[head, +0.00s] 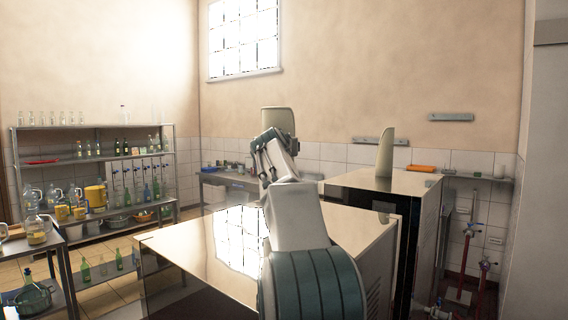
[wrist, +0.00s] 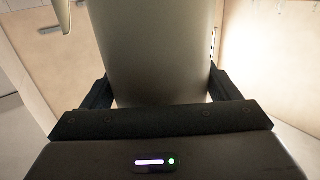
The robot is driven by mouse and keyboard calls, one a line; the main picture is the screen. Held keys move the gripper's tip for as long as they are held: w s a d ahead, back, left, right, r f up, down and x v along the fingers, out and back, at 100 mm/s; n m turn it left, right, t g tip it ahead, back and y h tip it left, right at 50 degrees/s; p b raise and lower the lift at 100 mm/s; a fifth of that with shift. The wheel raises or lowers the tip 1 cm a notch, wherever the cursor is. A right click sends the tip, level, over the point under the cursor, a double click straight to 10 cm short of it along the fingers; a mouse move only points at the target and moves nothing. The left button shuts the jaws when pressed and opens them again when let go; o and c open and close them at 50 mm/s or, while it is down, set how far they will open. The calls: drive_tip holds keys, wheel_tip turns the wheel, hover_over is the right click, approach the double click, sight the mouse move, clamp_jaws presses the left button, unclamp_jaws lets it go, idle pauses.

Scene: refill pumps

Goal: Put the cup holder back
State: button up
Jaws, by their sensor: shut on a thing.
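My gripper (head: 268,143) is raised above the near metal-topped machine and is shut on a pale beige upright piece (head: 277,120), which I take to be the cup holder. In the wrist view the piece (wrist: 160,55) fills the space between the two dark fingers, and its far end runs out of the picture. A similar pale, tapered piece (head: 385,153) stands upright on the right-hand machine, apart from my gripper. A pale rounded end (wrist: 62,14) also shows at the top left of the wrist view.
The near machine's shiny top (head: 190,240) is bare. The right-hand machine (head: 410,183) stands behind it. Two small grey wall shelves (head: 451,117) (head: 380,141) are empty. An orange item (head: 421,168) lies by the wall. A bottle rack (head: 95,160) stands at the left.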

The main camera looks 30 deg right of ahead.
drive_tip(key=d, duration=0.1)
drive_tip(key=d+f, duration=0.1)
drive_tip(key=w, duration=0.1)
drive_tip(key=shift+d+f+p, duration=0.25)
drive_tip(key=shift+d+p, duration=0.1)
drive_tip(key=shift+d, duration=0.05)
drive_tip(key=shift+f+b, duration=0.75)
drive_tip(key=shift+f, duration=1.3)
drive_tip(key=o, duration=1.6)
drive_tip(key=shift+f, duration=0.15)
drive_tip(key=shift+b+v, duration=3.25)
drive_tip(key=shift+v, duration=2.8)
